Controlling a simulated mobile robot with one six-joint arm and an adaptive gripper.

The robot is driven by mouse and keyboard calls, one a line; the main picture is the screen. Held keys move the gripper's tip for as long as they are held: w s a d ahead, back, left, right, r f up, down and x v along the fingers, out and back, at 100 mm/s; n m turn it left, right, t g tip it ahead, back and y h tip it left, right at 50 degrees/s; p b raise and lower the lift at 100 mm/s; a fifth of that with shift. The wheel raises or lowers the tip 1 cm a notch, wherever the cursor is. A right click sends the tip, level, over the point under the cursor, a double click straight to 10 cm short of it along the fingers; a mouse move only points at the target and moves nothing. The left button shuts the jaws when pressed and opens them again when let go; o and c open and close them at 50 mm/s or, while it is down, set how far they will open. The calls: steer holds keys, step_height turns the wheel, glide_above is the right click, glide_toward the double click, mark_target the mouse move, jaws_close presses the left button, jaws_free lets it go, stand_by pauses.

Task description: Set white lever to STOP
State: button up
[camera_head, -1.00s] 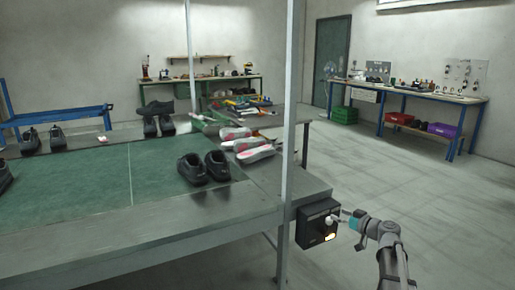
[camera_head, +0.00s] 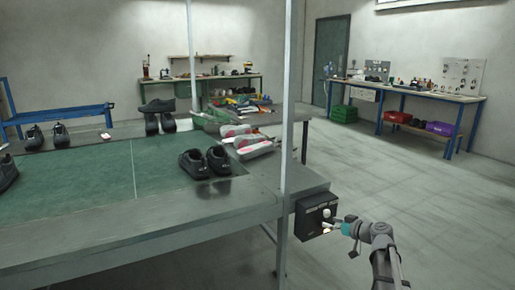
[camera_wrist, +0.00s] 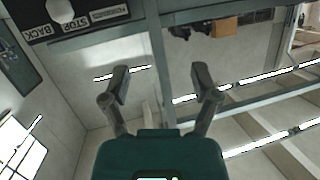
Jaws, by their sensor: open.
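The white lever (camera_head: 326,213) has a round knob and sits on the front of a black control box (camera_head: 309,222) at the conveyor's near right corner. In the wrist view the lever's white knob (camera_wrist: 60,10) is at the top left, beside the inverted labels BACK, STOP and FORWARD on the box (camera_wrist: 40,22). The knob is nearest STOP and BACK in the picture; I cannot tell its exact setting. My gripper (camera_head: 329,226) is just below and right of the knob in the head view. In the wrist view my gripper (camera_wrist: 160,72) is open, with nothing between its fingers.
The conveyor (camera_head: 150,220) with its green belt and black shoes fills the left. A grey upright post (camera_head: 288,100) stands beside the box. A blue-legged workbench (camera_head: 430,92) is at the back right. The floor on the right is clear.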

steer(key=s+a+f+m+g+h+b, duration=0.2)
steer(key=s+a+f+g+h+b, duration=0.15)
steer(key=s+a+f+g, duration=0.6)
steer(key=s+f+m+g+h+b, duration=0.1)
steer(key=s+f+m+h+b, duration=0.15)
steer(key=s+f, duration=0.45)
steer(key=s+f+m+g+h+b, duration=0.15)
steer(key=s+f+h, duration=0.25)
steer(key=s, duration=0.5)
step_height(320, 180, up, 37)
steer(key=p, duration=3.8)
steer(key=shift+m+t, duration=0.3)
steer(key=shift+w+f, duration=0.1)
steer(key=shift+f, duration=0.05)
